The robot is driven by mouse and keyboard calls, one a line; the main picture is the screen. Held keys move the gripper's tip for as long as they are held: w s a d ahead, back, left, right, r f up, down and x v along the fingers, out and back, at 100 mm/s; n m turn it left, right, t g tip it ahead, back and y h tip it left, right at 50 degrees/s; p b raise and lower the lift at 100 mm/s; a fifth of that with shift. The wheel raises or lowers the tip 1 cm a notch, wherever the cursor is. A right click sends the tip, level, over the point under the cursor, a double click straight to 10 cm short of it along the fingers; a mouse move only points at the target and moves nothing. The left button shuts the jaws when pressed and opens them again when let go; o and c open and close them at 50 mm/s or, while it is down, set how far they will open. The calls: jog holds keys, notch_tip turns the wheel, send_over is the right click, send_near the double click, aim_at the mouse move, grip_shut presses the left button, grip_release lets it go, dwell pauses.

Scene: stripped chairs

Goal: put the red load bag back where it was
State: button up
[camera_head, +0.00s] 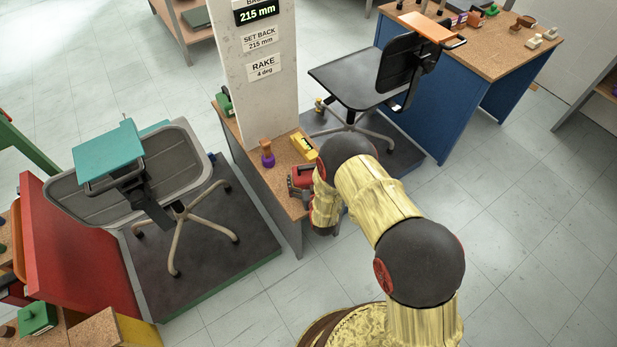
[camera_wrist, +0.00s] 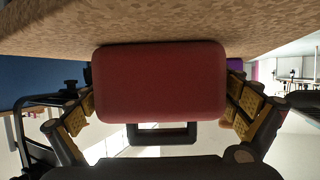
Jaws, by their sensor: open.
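The red load bag (camera_head: 299,181) sits at the near end of the narrow cork-topped bench in the head view. In the wrist view the bag (camera_wrist: 160,82) fills the middle, against the cork surface (camera_wrist: 160,25), with its dark loop handle pointing down in the picture. My gripper (camera_wrist: 161,100) is open, with one finger on each side of the bag. Gaps seem to show between the fingers and the bag's sides. In the head view my arm partly hides the bag and most of the gripper.
The bench (camera_head: 290,208) also carries a purple-based stamp (camera_head: 267,153) and a yellow block (camera_head: 304,147). A white sign post (camera_head: 262,90) rises behind them. A grey chair (camera_head: 178,180) stands left, a black chair (camera_head: 352,85) behind right. Floor at right is clear.

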jog(key=shift+r, duration=0.1)
jog(key=p+v, duration=0.4)
jog(key=v, duration=0.8)
jog(key=w+r+g, duration=0.1)
jog(key=w+r, duration=0.6)
jog(key=r, duration=0.5)
jog(key=s+d+r+m+g, duration=0.1)
jog(key=d+r, duration=0.2)
jog(key=r, duration=0.6)
jog(key=s+d+r+g, duration=0.1)
jog(key=d+r, duration=0.2)
jog(key=r, duration=0.6)
jog(key=s+d+r+g+h, duration=0.1)
jog(key=s+d+r, duration=0.2)
jog(key=s+r, duration=0.4)
jog(key=s+d+r+g+h, duration=0.1)
jog(key=s+d+r, duration=0.3)
jog(key=s+r, duration=0.25)
jog(key=s+d+r+g, duration=0.1)
jog(key=s+d+r, duration=0.1)
jog(key=s, duration=0.7)
jog(key=s+d+r+m+g, duration=0.1)
jog(key=s+d+r, duration=0.1)
jog(key=s, duration=0.7)
jog(key=shift+s+d+g+h, duration=0.2)
jog(key=shift+s+g+h, duration=0.1)
jog(key=shift+s, duration=0.1)
